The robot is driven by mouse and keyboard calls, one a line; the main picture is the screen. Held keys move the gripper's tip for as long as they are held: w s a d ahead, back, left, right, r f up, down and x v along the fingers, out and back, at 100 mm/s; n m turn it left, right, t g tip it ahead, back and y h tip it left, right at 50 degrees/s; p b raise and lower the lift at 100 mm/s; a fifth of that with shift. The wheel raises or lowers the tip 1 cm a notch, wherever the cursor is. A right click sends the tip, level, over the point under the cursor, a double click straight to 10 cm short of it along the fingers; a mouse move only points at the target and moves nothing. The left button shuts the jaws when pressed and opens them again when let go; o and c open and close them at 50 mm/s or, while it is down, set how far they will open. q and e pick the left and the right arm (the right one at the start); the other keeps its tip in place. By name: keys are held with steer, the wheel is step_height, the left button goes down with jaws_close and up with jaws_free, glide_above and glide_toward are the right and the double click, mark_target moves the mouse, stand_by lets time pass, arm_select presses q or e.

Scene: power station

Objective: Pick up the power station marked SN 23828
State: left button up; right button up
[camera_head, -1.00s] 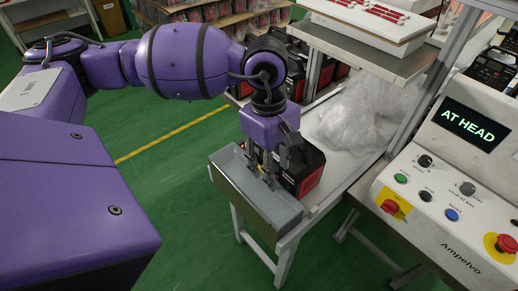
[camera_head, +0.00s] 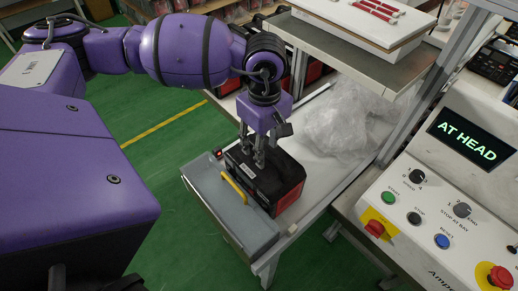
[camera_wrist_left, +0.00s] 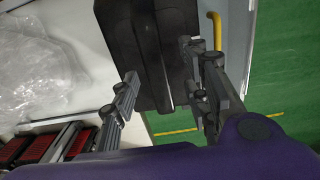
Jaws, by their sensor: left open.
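A black power station with red on its side (camera_head: 290,197) sits at the near end of the white bench. Its serial number cannot be read. My left gripper (camera_head: 254,160) points down over its top, fingers open. In the left wrist view the power station (camera_wrist_left: 120,35) is a dark box with a raised ridge along its top. The open fingers (camera_wrist_left: 158,62) show on either side of that ridge. I cannot tell whether they touch the box. My right gripper is not in view.
A grey end piece (camera_head: 235,220) with a yellow handle (camera_head: 234,187) stands beside the power station. Crumpled clear plastic (camera_head: 345,118) lies behind on the bench. A shelf (camera_head: 340,62) overhangs at the back. A control panel (camera_head: 425,200) reading AT HEAD is at right.

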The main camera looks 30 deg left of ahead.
mark_target(264, 170)
arm_select(q)
step_height(264, 170, down, 3)
steer(key=shift+w+f, duration=0.1)
steer(key=shift+w, duration=0.05)
steer(key=shift+c, duration=0.5)
jaws_close()
steer(key=shift+w+r, duration=0.15)
steer(key=shift+r, duration=0.05)
